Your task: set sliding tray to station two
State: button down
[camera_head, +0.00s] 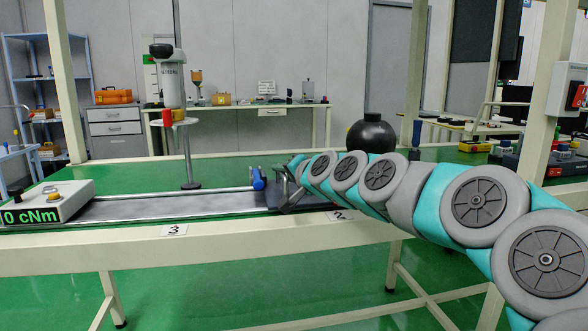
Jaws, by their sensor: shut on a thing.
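The sliding tray (262,199) looks like a dark grey plate on a long metal rail (150,208) along the table's front. It sits at the rail's right part, just left of and behind the label "2" (338,215). The label "3" (174,230) is farther left on the table's front edge. A blue-handled part (258,179) stands upright just left of my gripper. My gripper (285,191) reaches in from the right and is shut at the tray. The part between its fingers is too small and hidden to make out. My arm covers the rail's right end.
A torque meter box (52,203) reading 0 cNm stands at the rail's left end. A black round object (371,136) stands behind my arm. A post (546,120) with a red switch (577,96) is at the right. The green tabletop behind the rail is mostly clear.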

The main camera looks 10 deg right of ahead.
jog(key=shift+a, duration=0.15)
jog(key=c, duration=0.8)
grip_release()
jog(key=shift+c, duration=0.2)
jog(key=r, duration=0.2)
send_over(297, 202)
jog(key=shift+w+f, duration=0.1)
jog(key=shift+f, duration=0.05)
